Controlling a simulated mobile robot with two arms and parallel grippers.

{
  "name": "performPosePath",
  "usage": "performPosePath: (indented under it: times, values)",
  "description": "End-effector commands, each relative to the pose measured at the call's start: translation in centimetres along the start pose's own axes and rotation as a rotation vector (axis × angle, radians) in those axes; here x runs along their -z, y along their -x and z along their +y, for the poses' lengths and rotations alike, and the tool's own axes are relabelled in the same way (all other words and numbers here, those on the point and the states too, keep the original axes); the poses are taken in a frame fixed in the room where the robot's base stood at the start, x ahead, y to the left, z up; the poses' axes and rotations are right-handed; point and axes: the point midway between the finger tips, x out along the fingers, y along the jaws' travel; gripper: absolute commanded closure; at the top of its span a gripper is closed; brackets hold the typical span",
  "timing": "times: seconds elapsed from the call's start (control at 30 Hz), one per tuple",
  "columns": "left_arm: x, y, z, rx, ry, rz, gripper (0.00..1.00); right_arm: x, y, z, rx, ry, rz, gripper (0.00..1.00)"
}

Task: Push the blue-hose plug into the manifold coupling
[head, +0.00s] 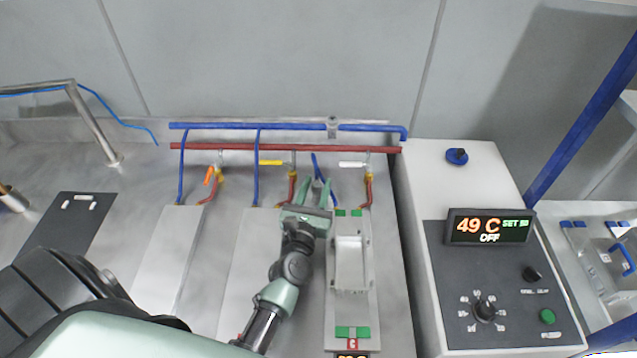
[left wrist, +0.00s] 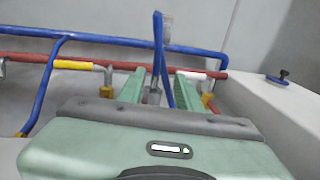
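My right gripper is not in view.
A red pipe (head: 240,147) runs under the blue pipe (head: 245,126). Yellow (head: 271,162), white (head: 352,164) and orange (head: 209,177) valve handles hang below. A white plate fixture (head: 350,265) stands right of my gripper. A control box (head: 500,290) bounds the right side.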

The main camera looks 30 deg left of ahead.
Motion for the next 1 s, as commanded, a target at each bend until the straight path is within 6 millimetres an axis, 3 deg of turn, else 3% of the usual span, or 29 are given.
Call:
performPosePath:
  times: [0.27, 0.4, 0.67, 0.8, 1.0]
  values:
    - [-0.6, -4.0, 0.7, 0.000, -0.006, -0.001, 0.66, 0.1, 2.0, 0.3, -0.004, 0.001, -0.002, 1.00]
    - [-0.3, -5.4, 0.7, -0.001, -0.004, -0.001, 0.66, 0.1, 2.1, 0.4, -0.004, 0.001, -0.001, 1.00]
    - [-0.1, -5.7, 0.7, -0.001, -0.003, 0.000, 0.66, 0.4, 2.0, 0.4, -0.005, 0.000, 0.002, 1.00]
    - [-0.1, -5.7, 0.7, 0.000, -0.003, 0.000, 0.99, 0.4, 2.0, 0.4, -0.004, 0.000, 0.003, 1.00]
    - [-0.1, -5.7, 0.7, -0.001, -0.003, 0.000, 1.00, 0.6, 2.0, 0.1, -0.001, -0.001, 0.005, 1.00]
